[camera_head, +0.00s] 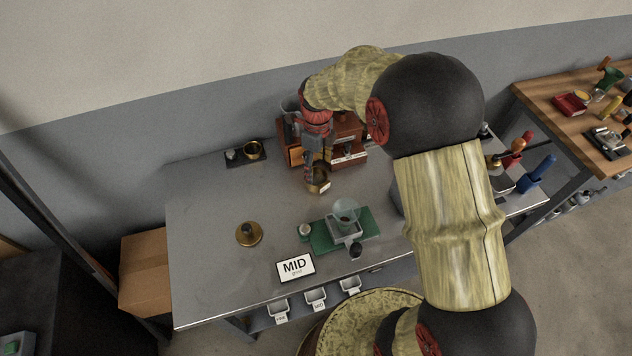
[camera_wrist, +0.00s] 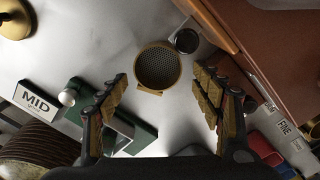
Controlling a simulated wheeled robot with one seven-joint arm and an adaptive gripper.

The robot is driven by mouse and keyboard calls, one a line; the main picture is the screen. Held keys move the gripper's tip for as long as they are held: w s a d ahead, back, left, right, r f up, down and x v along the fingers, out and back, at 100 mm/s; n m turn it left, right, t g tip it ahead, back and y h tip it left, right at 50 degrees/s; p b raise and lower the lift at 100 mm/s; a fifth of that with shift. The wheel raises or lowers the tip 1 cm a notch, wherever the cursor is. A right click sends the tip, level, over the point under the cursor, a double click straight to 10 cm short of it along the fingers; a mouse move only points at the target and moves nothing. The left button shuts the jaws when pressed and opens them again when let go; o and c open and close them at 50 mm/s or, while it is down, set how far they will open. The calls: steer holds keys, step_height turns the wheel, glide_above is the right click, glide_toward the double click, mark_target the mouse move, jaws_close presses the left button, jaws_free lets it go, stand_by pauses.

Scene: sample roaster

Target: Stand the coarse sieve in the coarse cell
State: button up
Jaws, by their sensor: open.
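A brass-rimmed sieve (camera_wrist: 158,67) with a dark mesh shows in the wrist view, with a small tab on its rim. In the head view the sieve (camera_head: 318,181) is at the front of a brown wooden rack (camera_head: 346,135); no coarse mark on it is readable. My gripper (camera_wrist: 160,75) is open, with one finger on each side of the sieve and gaps between. In the head view my gripper (camera_head: 314,165) points down at the sieve and hides part of it. In the wrist view the rack carries a FINE label (camera_wrist: 285,127); I cannot pick out the coarse cell.
A dark round thing (camera_wrist: 186,40) sits close beside the sieve. The left tabletop is mostly clear.

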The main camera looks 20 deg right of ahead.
mark_target(316, 182)
step_height(316, 182, down, 6)
steer(key=shift+s+a+r+b, duration=0.1)
steer(key=shift+a+r+b, duration=0.05)
steer(key=shift+b, duration=0.9)
steer(key=shift+c, duration=1.4)
steer(key=c, duration=0.7)
steer(key=shift+c, duration=0.6)
